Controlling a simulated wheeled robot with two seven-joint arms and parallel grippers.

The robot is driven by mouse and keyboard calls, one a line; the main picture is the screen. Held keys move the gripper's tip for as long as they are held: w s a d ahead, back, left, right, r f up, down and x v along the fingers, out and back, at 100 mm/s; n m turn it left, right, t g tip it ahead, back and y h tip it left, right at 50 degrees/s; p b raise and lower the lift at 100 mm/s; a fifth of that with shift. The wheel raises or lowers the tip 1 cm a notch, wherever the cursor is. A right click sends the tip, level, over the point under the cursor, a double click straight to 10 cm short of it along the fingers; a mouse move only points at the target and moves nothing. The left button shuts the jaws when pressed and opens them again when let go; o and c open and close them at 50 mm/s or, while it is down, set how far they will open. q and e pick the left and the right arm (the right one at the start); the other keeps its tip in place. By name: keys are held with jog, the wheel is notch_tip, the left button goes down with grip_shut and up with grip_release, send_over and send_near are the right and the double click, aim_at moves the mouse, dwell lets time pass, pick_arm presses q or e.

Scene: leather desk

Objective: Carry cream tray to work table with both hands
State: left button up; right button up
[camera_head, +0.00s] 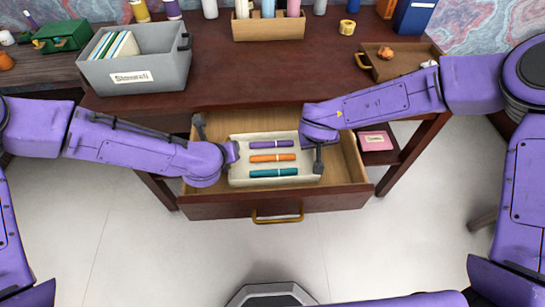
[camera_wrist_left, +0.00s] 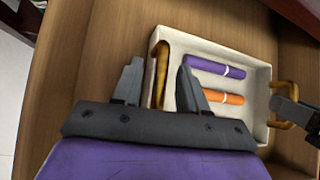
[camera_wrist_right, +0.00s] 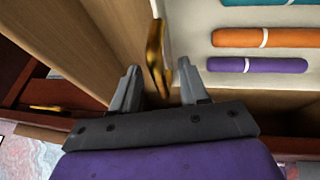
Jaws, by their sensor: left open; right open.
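The cream tray (camera_head: 234,178) sits level in the open drawer (camera_head: 348,165) of the desk. Purple, orange and teal rolls (camera_head: 272,144) lie in it, each with a pale band. My left gripper (camera_wrist_left: 158,68) is open by the tray's left end; in the left wrist view the brass handle (camera_wrist_left: 161,72) shows between its fingers. My right gripper (camera_wrist_right: 159,75) is open by the right end, with that brass handle (camera_wrist_right: 155,45) between its fingers in the right wrist view. I cannot tell whether either gripper touches its handle. My wrists partly hide the tray's ends in the head view.
The desk top (camera_head: 225,75) behind the drawer holds a grey bin (camera_head: 150,75), a wooden box of bottles (camera_head: 268,27) and a brown tray (camera_head: 405,62). The desk's middle is clear. Open floor lies in front.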

pick_arm(q)
jog(key=shift+w+f, duration=0.25)
pick_arm(e)
jog(key=shift+w+f, duration=0.15)
jog(key=shift+f, duration=0.2)
pick_arm(q)
grip_shut()
pick_arm(e)
grip_shut()
pick_arm(q)
jog(key=shift+r, duration=0.1)
pick_arm(e)
jog(key=shift+r, duration=0.1)
